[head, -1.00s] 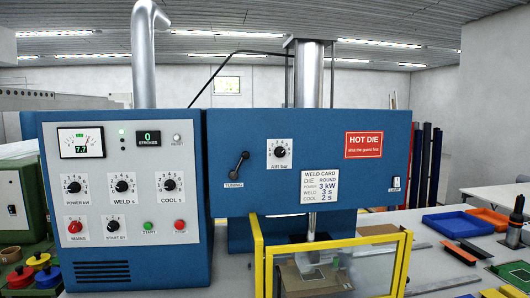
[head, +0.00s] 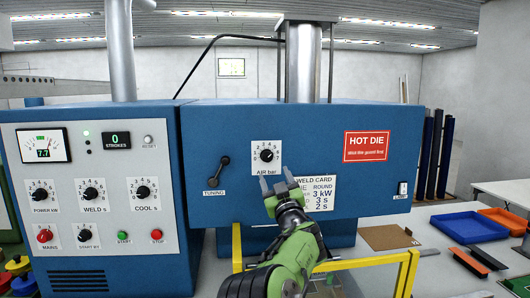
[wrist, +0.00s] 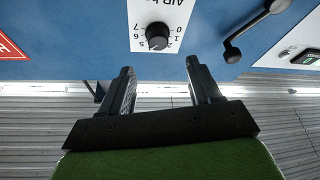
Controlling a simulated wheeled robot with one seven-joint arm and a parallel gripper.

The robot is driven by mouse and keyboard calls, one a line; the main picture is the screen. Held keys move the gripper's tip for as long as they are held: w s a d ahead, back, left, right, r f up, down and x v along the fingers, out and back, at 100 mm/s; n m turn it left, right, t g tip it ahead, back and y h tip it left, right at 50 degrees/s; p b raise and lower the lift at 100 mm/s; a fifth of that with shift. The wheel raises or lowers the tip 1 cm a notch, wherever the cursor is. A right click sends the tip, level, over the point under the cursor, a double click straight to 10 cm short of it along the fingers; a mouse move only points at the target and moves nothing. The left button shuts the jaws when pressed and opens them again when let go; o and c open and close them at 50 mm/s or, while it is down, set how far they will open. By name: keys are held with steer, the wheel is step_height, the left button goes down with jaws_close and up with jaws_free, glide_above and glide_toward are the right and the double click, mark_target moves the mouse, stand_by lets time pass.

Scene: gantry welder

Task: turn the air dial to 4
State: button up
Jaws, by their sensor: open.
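The air dial (head: 267,155) is a black round knob on a white plate marked AIR bar, on the blue panel of the machine. In the wrist view the air dial (wrist: 157,36) shows upside down, with numbers around it, beyond the fingertips. I cannot tell its exact setting. My gripper (head: 275,182) is open and empty, just below the dial in the head view. In the wrist view its two fingers (wrist: 160,75) point at the panel, apart from the knob, with the knob lying between their lines.
The tuning lever (head: 219,170) sticks out left of the dial. The weld card (head: 318,192) is partly behind my gripper. A yellow guard frame (head: 385,261) stands below. The HOT DIE sign (head: 366,146) is to the right. The panel around the dial is clear.

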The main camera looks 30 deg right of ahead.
mark_target(268, 157)
steer(key=p+x, duration=0.3)
steer(key=x, duration=0.5)
steer(key=shift+w+d+r+p, duration=0.15)
steer(key=shift+r+p, duration=0.05)
steer(key=shift+p, duration=0.1)
steer(key=shift+w+d, duration=0.15)
steer(key=shift+w, duration=0.2)
steer(key=shift+s, duration=0.1)
steer(key=shift+c, duration=1)
steer(key=c, duration=0.8)
steer(key=shift+c, duration=0.2)
